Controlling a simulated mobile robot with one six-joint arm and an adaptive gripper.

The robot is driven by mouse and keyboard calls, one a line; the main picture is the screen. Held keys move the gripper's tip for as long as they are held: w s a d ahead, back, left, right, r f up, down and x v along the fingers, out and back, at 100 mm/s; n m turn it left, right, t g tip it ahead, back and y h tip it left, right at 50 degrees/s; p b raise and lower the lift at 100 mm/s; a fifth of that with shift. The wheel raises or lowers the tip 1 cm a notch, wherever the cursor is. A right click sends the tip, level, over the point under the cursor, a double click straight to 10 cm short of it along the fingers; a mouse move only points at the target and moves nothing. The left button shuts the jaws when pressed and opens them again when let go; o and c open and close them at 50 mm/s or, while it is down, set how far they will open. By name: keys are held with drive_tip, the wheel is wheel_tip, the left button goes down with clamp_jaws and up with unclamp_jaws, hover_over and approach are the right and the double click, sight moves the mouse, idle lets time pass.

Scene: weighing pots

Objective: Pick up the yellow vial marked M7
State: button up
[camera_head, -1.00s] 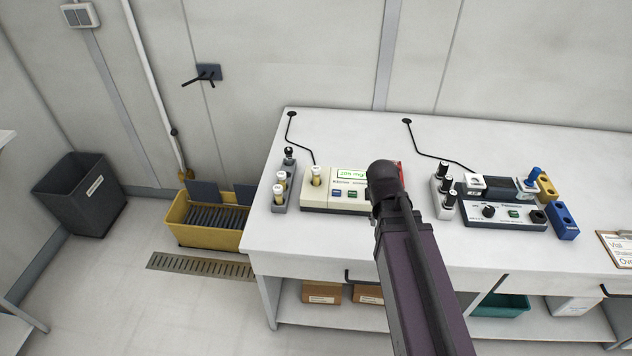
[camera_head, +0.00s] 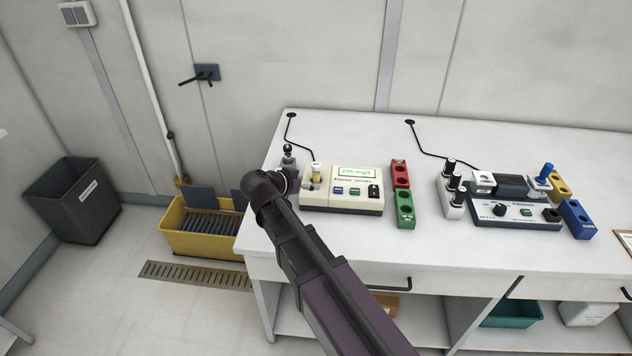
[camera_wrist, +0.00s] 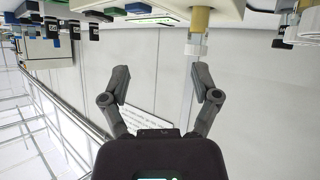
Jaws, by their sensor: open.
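A yellow vial with a pale cap (camera_head: 317,172) stands upright in the left end of the cream meter (camera_head: 342,203). A yellow vial also shows at the top of the wrist view (camera_wrist: 199,28). No M7 mark can be read on any vial. My gripper (camera_wrist: 160,86) is open, with nothing between its fingers; the vial is beyond and to the right of them in that view. In the head view my arm end is left of the meter, over the grey rack (camera_head: 289,160), and hides most of it. More pale-capped vials (camera_wrist: 306,18) show at the wrist view's top right.
A red block (camera_head: 400,172) and a green block (camera_head: 405,212) stand right of the meter. Farther right are black-capped vials (camera_head: 451,172), a second device (camera_head: 515,212) and a blue block (camera_head: 576,219). A yellow bin (camera_head: 190,243) stands on the floor left of the bench.

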drive_tip(key=t, duration=0.2)
approach(314, 172)
drive_tip(key=s+a, duration=0.1)
drive_tip(key=s, duration=0.1)
drive_tip(key=shift+w+a+r+m+b, duration=0.15)
drive_tip(key=shift+r+m+b, duration=0.15)
drive_tip(key=shift+r+b, duration=0.15)
drive_tip(key=shift+w, duration=0.1)
drive_tip(key=b+x, duration=0.3)
drive_tip(key=x, duration=0.4)
drive_tip(key=shift+f, duration=0.2)
drive_tip(key=shift+w+d+f, duration=0.1)
drive_tip(key=shift+w+d, duration=0.4)
drive_tip(key=shift+w, duration=0.05)
